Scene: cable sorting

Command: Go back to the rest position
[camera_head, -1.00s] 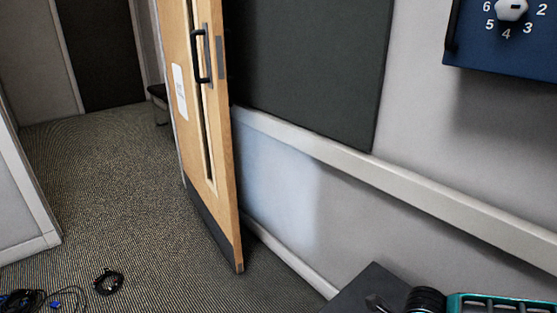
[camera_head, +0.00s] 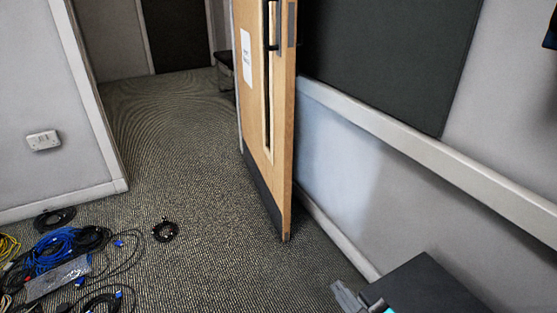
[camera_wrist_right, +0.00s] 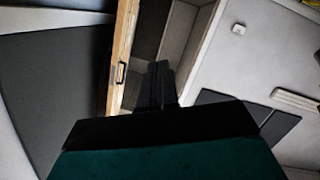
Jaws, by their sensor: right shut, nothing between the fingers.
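My left gripper is not in view. Cables lie on the carpet at the left of the head view: a blue bundle (camera_head: 55,247) within a tangled pile, and a small black coil (camera_head: 165,231) apart from it. Both are far from my right gripper.
An open wooden door (camera_head: 283,130) stands near the wall rail (camera_head: 440,165). A wall socket (camera_head: 43,140) is at left. The carpet between the cables and the door is clear.

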